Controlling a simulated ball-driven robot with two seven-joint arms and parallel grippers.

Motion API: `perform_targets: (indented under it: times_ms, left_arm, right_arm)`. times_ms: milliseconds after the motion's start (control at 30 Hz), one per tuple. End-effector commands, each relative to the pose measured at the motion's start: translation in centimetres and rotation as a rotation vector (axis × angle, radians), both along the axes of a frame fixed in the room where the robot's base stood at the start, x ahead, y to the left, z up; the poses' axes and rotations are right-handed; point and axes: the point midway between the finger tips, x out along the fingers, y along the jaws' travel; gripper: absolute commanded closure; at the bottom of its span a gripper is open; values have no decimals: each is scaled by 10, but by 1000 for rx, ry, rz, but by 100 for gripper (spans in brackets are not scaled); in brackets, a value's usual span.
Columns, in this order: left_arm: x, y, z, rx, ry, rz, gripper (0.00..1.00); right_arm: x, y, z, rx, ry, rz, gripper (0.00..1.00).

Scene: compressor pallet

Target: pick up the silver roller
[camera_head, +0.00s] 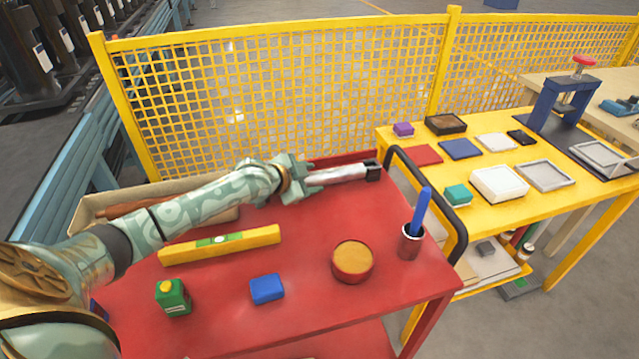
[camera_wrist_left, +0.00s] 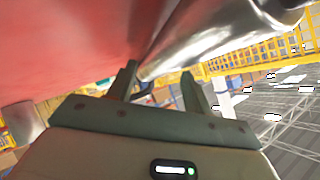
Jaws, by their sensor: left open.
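The silver roller (camera_head: 336,174) lies near the back edge of the red cart top, its long side running left to right, with a dark block at its right end. It is large and shiny in the left wrist view (camera_wrist_left: 215,38). My left gripper (camera_head: 304,178) is at the roller's left end. Whether the fingers touch the roller I cannot tell. My right gripper is in neither view.
The red cart top (camera_head: 320,225) also holds a yellow level (camera_head: 222,244), a blue block (camera_head: 267,289), a green box (camera_head: 172,296), a round tin (camera_head: 352,262) and a cup (camera_head: 411,241) with a blue tool. A black handle (camera_head: 440,205) bounds the right. Yellow mesh fence (camera_head: 280,90) stands behind.

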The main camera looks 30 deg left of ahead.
Motion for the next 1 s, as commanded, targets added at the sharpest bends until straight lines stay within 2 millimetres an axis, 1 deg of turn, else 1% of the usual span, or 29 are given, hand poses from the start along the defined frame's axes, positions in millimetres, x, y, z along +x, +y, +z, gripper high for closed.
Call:
perform_targets:
  times_ms: [33, 100, 200, 367, 400, 467, 500, 567, 600, 867, 1000]
  left_arm:
    - [7, -1, -11, -2, 3, 1, 49]
    - [14, -2, -14, 0, 2, 1, 49]
    - [19, -3, -14, 0, 1, 0, 49]
    - [19, -3, -12, 1, 1, 0, 49]
    - [19, -3, -12, 1, 1, 0, 52]
    - [19, -3, -12, 1, 1, 0, 69]
    - [19, -3, -12, 1, 1, 0, 80]
    - [19, -3, -12, 1, 1, 0, 97]
    - [19, -3, -10, 0, -4, 0, 100]
    - [19, -3, -8, -1, -3, 1, 100]
    - [19, -3, 3, -1, -5, 0, 100]
  right_arm:
    - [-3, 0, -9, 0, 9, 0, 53]
    - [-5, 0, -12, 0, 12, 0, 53]
    - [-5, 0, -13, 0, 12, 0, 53]
    - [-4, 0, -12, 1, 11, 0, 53]
    - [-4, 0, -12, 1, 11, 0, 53]
    - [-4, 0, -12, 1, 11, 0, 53]
    - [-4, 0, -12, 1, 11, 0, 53]
    - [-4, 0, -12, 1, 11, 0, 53]
    - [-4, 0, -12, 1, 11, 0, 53]
    - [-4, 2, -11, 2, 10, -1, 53]
    - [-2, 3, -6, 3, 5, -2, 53]
